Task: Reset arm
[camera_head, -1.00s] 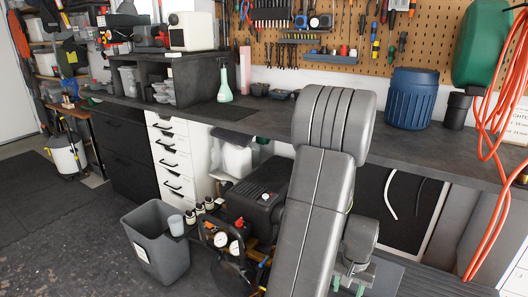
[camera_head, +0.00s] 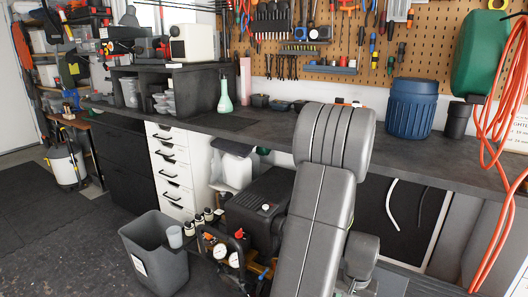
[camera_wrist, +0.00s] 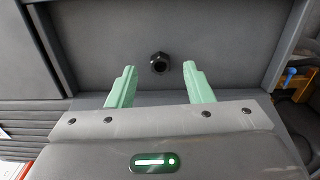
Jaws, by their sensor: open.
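My gripper (camera_wrist: 158,86) shows in the wrist view with its two green fingers apart and nothing between them. Beyond the fingers is a dark grey surface with a round black knob or nut (camera_wrist: 159,63). In the head view my grey arm stands folded in front of the workbench (camera_head: 235,124), right of the middle. There the gripper itself is hidden low behind the arm or below the picture edge.
A grey bin (camera_head: 155,250) stands on the floor at left, beside a compressor with gauges (camera_head: 228,255). A green spray bottle (camera_head: 225,95) and a blue barrel (camera_head: 411,108) stand on the workbench. An orange hose (camera_head: 490,200) hangs at right.

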